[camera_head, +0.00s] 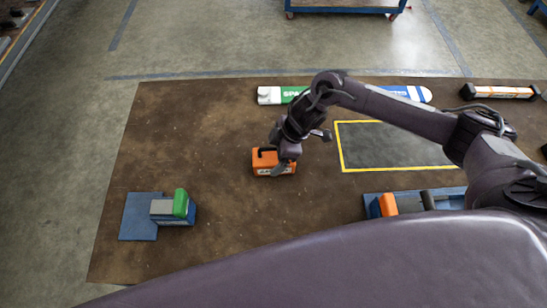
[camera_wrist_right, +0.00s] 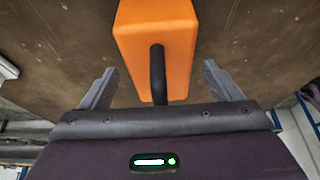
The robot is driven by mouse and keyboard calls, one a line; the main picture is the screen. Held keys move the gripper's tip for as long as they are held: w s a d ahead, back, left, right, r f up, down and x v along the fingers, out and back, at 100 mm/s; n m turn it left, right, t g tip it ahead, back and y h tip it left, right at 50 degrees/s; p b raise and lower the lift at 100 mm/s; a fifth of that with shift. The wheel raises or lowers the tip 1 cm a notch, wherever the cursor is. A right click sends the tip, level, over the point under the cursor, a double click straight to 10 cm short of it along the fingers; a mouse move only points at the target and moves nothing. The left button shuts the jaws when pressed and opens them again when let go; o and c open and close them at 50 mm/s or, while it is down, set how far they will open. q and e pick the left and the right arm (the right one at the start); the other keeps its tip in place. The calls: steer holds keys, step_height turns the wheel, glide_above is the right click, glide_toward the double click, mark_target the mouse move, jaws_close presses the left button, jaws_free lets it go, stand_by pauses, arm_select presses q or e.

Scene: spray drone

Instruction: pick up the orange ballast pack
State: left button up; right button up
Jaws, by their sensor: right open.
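The orange ballast pack (camera_head: 272,162) stands on the brown work surface, left of the yellow-outlined area. It has a dark handle on top. In the right wrist view the pack (camera_wrist_right: 155,30) is at the top middle, with its black handle (camera_wrist_right: 158,75) reaching down between the fingers. My right gripper (camera_head: 285,163) is at the pack, partly covering its right side in the head view. In the wrist view my right gripper (camera_wrist_right: 158,88) is open, one finger on each side of the handle and apart from it. My left gripper is not in view.
A white, green and blue bar (camera_head: 270,95) lies behind my right arm. A dark yellow-edged area (camera_head: 385,150) is to the right. A blue tray (camera_head: 372,206) holds an orange-ended item (camera_head: 388,204).

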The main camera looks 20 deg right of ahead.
steer(key=c, duration=1.5)
steer(key=shift+r, duration=0.15)
steer(key=shift+c, duration=0.8)
steer(key=shift+w, duration=0.1)
